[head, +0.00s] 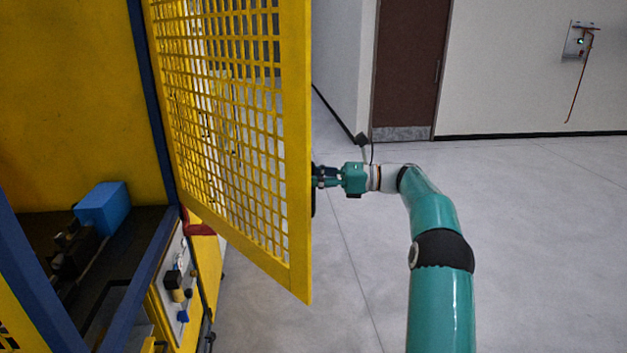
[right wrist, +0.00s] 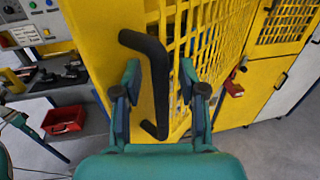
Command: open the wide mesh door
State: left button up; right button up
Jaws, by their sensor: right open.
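The wide mesh door (head: 300,150) is a yellow frame with a yellow grid. In the head view it stands swung out from the yellow cabinet, with its free edge towards the right. A black bar handle (right wrist: 155,75) is fixed to its frame, seen large in the right wrist view; in the head view it is mostly hidden behind the door's edge. My right gripper (right wrist: 160,85) is open, with one finger on each side of the handle. In the head view my right gripper (head: 320,177) is at the door's free edge, partly hidden by it. My left gripper is not in view.
A blue box (head: 102,207) sits on the dark surface inside the cabinet (head: 75,90). The grey floor (head: 540,230) right of the door is clear. A brown door (head: 408,65) is in the far wall. A red tray (right wrist: 63,120) shows in the right wrist view.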

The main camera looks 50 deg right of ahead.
jog(key=v, duration=1.2)
jog(key=shift+f, duration=0.1)
